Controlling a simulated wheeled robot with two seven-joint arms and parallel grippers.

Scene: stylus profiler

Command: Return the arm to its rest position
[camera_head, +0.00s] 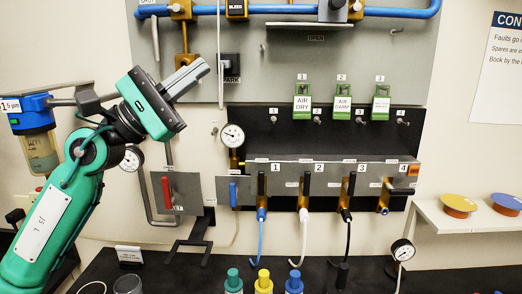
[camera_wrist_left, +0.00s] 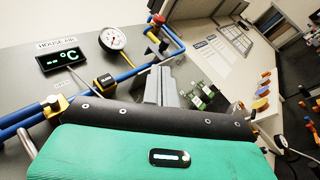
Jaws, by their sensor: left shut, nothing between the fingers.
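My left arm (camera_head: 58,215) is green and comes in from the lower left of the head view. It is raised, bent at a dark joint, and its wrist tilts up to the right. My left gripper (camera_head: 190,76) is grey, shut and empty, held in front of the grey wall panel. In the left wrist view the shut gripper (camera_wrist_left: 162,86) shows beyond the green wrist housing. My right arm and right gripper are not in view.
A gauge (camera_head: 232,135) and a valve manifold (camera_head: 330,172) with hoses are on the wall, right of the gripper. A filter bowl (camera_head: 40,150) is close behind the arm. Coloured bottles (camera_head: 264,282) stand on the dark bench. A shelf (camera_head: 470,218) is at the right.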

